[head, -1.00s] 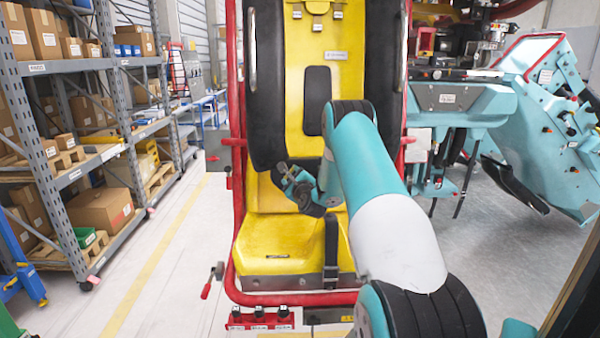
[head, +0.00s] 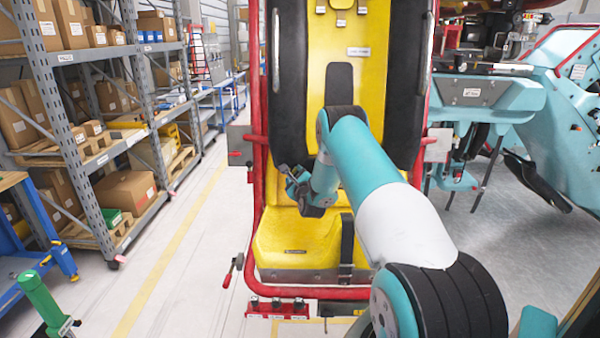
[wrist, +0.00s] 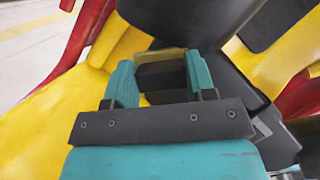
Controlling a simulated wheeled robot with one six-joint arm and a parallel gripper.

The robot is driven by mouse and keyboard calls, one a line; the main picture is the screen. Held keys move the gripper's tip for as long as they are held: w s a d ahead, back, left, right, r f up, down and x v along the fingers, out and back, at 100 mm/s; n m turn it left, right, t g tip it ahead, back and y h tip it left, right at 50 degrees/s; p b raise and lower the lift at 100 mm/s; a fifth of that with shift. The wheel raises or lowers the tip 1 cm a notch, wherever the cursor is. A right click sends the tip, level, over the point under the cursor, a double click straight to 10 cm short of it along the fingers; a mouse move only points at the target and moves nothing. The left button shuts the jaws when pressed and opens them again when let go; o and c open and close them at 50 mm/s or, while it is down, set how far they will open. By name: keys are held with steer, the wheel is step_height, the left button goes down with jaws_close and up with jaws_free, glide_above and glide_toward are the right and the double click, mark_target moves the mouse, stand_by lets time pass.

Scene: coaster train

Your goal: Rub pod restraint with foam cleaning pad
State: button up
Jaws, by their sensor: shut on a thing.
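The pod restraint is a pair of long black padded bars, left (head: 287,105) and right (head: 406,80), over the yellow seat (head: 300,240). My gripper (head: 285,175) is in front of the left bar's lower end in the head view. In the wrist view my gripper (wrist: 160,82) is shut on a dark block with a yellowish edge, apparently the foam cleaning pad (wrist: 162,76). Black padding (wrist: 190,20) lies just beyond the pad. I cannot tell whether they touch. In the head view the pad is too small to make out.
A red tubular frame (head: 258,200) surrounds the seat, with a red-handled lever (head: 232,270) at lower left. Shelving with boxes (head: 125,190) stands left. Teal machinery (head: 470,95) stands right. A green post (head: 40,300) is at lower left. The floor aisle between shelving and seat is clear.

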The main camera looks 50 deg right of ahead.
steer(key=shift+s, duration=0.1)
steer(key=shift+s+a+r+b, duration=0.25)
steer(key=shift+s+a+b, duration=0.2)
steer(key=shift+s+a, duration=0.25)
steer(key=shift+s+a+r+b, duration=0.2)
steer(key=shift+s+a+b, duration=0.2)
steer(key=shift+s+a, duration=0.25)
steer(key=shift+s+a+r+b, duration=0.25)
steer(key=shift+s+a+b, duration=0.25)
steer(key=shift+a, duration=0.3)
steer(key=shift+s, duration=0.1)
steer(key=shift+s+a+r+b, duration=0.2)
steer(key=shift+s+a+b, duration=0.35)
steer(key=shift+b, duration=0.25)
steer(key=shift+s+a+r+b, duration=0.15)
steer(key=shift+s+a+b, duration=0.2)
steer(key=shift+a+b, duration=0.35)
steer(key=shift+d, duration=0.1)
